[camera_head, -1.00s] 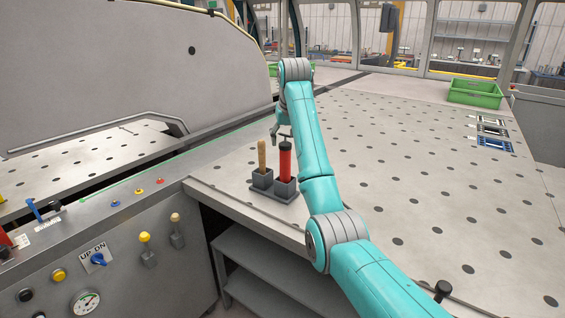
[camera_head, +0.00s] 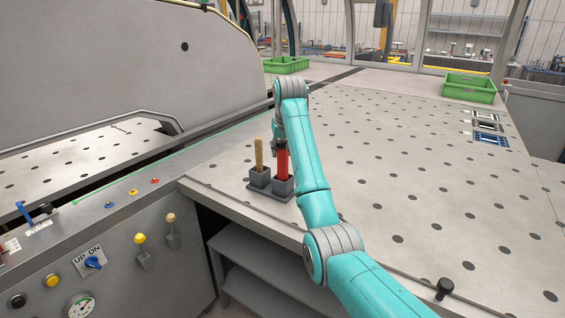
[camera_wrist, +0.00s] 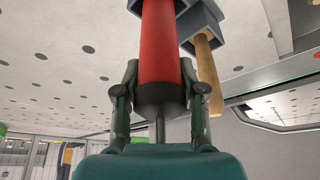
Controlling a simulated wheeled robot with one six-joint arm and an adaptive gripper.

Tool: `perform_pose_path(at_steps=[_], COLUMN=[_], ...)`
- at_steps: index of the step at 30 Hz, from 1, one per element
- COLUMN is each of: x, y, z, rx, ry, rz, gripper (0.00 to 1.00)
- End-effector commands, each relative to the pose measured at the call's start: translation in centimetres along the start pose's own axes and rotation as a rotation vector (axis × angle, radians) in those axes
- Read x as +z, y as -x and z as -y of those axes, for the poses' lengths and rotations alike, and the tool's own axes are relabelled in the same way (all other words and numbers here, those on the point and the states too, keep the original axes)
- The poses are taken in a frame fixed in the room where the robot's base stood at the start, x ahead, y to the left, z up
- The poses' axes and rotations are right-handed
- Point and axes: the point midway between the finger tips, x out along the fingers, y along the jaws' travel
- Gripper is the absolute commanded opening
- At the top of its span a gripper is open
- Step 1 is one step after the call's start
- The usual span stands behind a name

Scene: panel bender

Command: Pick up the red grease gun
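The red grease gun (camera_head: 282,164) stands upright in a square cup of a small dark double holder (camera_head: 257,182) on the perforated table. In the wrist view the grease gun (camera_wrist: 162,40) shows its red body and black end cap between my two fingers. My gripper (camera_wrist: 160,75) has one fingertip on each side of the gun, close against its edges. I cannot tell whether they press on it. In the head view my gripper (camera_head: 278,146) is at the gun's top, partly hidden by my arm.
A wooden-handled tool (camera_head: 259,155) stands in the other cup, close beside the gun; its handle (camera_wrist: 207,67) is near my right finger in the wrist view. A green crate (camera_head: 469,88) sits at the back right. The table right of my arm is mostly clear.

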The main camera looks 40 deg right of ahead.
Motion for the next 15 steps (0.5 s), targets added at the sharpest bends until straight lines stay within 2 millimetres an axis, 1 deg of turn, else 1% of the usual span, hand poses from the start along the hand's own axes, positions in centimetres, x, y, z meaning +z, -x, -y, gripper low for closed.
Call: perform_pose_path(at_steps=[1,2,11,15], x=[0.00,-0.01,-0.07,-0.47], y=[0.00,0.01,0.12,0.98], z=[0.01,0.01,0.02,0.02], rx=[0.000,0.000,0.000,0.000], ry=[0.000,0.000,0.000,0.000], rz=[0.000,0.000,-0.002,-0.004], gripper=[0.07,0.00,0.00,0.00])
